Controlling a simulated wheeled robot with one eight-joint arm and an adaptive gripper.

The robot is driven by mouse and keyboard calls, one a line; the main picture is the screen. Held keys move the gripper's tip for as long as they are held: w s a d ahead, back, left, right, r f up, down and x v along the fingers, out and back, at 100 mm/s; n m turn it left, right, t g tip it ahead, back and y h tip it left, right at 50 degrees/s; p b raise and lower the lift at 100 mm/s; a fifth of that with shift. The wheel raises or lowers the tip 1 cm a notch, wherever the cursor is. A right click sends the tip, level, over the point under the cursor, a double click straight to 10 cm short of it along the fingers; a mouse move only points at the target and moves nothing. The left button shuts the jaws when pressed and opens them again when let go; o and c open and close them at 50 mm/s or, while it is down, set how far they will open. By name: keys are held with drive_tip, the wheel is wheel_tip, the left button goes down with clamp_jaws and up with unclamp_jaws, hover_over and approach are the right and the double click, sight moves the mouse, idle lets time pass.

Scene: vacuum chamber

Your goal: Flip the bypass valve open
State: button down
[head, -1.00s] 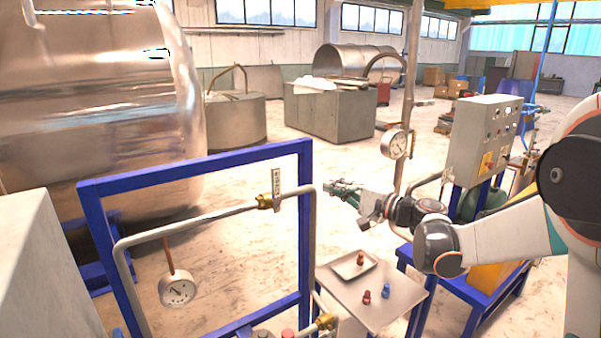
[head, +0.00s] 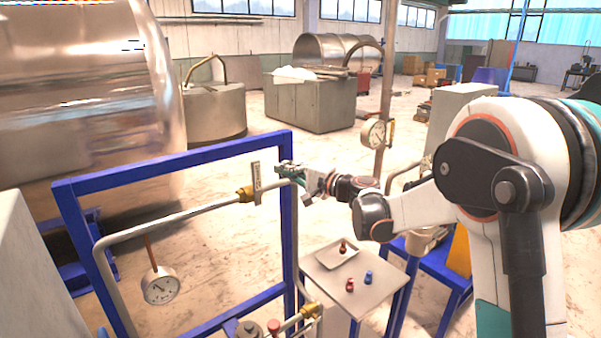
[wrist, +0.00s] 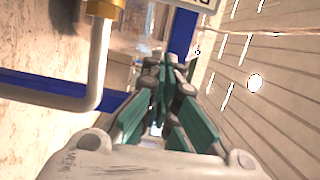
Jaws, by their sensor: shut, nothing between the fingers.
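A brass valve (head: 245,194) sits on the grey pipe of the blue frame in the head view. A pale upright plate with lettering (head: 257,180) stands at it; I cannot tell whether this is a handle or a label. My gripper (head: 281,168) is shut and empty, just right of the plate near the frame's right post. In the wrist view the green-padded fingers (wrist: 166,68) are together, with the brass fitting (wrist: 104,8) and the plate's edge (wrist: 200,3) at the top. I cannot tell whether the fingers touch anything.
The blue frame (head: 170,166) and bent pipe (head: 170,220) surround the valve. Another brass valve (head: 310,311) is low on the right. A small table (head: 378,302) holds a tray and small parts. A large steel vessel (head: 80,110) stands behind.

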sight(257, 183)
drive_tip(key=s+a, duration=0.2)
drive_tip(key=a, duration=0.1)
drive_tip(key=shift+s+a, duration=0.1)
drive_tip(key=shift+s, duration=0.05)
drive_tip(key=shift+s, duration=0.1)
drive_tip(key=shift+a, duration=0.1)
drive_tip(key=shift+s+a+r+n, duration=0.15)
drive_tip(key=shift+n, duration=0.25)
